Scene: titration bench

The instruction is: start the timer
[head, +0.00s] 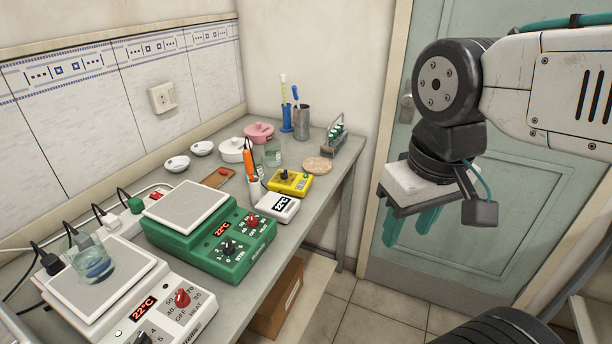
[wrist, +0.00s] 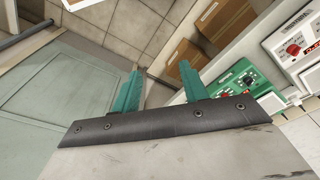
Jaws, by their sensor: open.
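A small yellow box (head: 290,182) with a black knob and a small panel lies on the bench, right of the green stirrer; it may be the timer, but its markings are too small to read. My gripper (head: 408,236) is open and empty, with teal fingers pointing down. It hangs in front of the green door, right of the bench and well apart from both boxes. Its spread fingers (wrist: 160,68) also show in the wrist view.
A green hotplate stirrer (head: 210,248) and a white one (head: 160,318) with a beaker (head: 92,262) fill the near bench. Air between my gripper and the bench is clear.

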